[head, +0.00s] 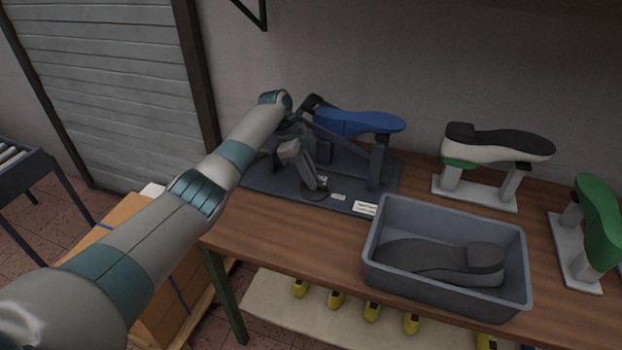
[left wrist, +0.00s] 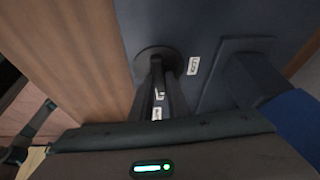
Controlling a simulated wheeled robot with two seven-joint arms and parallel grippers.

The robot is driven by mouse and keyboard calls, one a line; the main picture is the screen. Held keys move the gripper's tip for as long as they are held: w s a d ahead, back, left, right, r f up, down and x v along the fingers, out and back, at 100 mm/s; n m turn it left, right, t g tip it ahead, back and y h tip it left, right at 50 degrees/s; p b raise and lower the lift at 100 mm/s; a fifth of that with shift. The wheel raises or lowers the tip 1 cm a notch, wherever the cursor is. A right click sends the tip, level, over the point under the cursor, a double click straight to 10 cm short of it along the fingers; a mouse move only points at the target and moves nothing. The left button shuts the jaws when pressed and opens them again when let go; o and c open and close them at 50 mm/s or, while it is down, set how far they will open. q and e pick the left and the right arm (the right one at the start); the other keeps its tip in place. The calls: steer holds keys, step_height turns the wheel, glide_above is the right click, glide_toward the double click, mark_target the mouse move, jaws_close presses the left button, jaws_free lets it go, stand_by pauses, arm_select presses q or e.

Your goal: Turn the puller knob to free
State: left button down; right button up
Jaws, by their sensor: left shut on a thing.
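The puller is a dark blue-grey base plate (head: 268,175) with posts on the left of the bench. A blue shoe last (head: 358,122) rests sole up on it, and part of the last shows at the right of the left wrist view (left wrist: 297,118). The puller knob's dark round disc (head: 314,196) lies near the plate's front edge; it also shows in the left wrist view (left wrist: 158,54). My left gripper (head: 316,185) points down over the disc, its fingers (left wrist: 157,75) shut on the knob, whose grip they mostly hide. A small white label (left wrist: 194,65) lies beside the disc.
A grey bin (head: 375,245) with a dark sole-shaped piece (head: 440,257) stands right of the plate. A white last with a black sole (head: 500,145) and a green last (head: 598,220) stand farther right. A white card (head: 365,208) lies at the plate's front. Bare wood shows at front left.

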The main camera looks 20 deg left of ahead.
arm_select(q)
steer(key=c, duration=1.7)
jaws_free()
steer(key=shift+a+r, duration=0.1)
steer(key=shift+r, duration=0.05)
